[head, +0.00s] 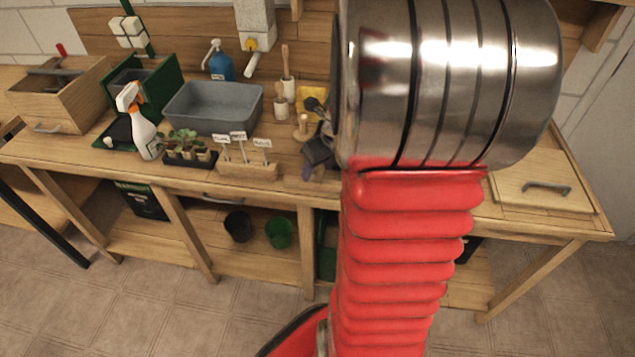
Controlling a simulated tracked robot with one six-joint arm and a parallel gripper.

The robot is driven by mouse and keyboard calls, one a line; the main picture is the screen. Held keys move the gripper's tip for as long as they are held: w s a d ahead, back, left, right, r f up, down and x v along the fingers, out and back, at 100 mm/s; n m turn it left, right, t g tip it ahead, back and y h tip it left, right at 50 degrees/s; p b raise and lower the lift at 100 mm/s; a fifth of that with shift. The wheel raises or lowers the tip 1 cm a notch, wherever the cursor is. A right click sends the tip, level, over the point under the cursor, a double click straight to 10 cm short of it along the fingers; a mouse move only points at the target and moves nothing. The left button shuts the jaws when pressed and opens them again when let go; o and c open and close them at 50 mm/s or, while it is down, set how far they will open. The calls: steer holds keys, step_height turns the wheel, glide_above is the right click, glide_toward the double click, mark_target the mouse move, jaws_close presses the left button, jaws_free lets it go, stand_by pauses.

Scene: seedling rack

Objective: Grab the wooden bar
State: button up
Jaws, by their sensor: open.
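The wooden bar (248,171) lies on the workbench near its front edge, left of the middle in the head view. Several white labels on thin sticks stand upright in it. A dark grey shape that appears to be my gripper (317,160) shows just left of my metal arm joint, to the right of the bar and apart from it. Its jaws look open, with nothing seen between them. My red arm and metal joint hide the rest of it.
A seedling tray (190,157) stands close on the bar's left, beside a spray bottle (142,122). A grey basin (213,108) is behind it. Wooden-handled tools (287,84) stand behind on the right. Bench space shows near a hatch (540,183) at the right.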

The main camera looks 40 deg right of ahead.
jaws_close()
stand_by(0.5)
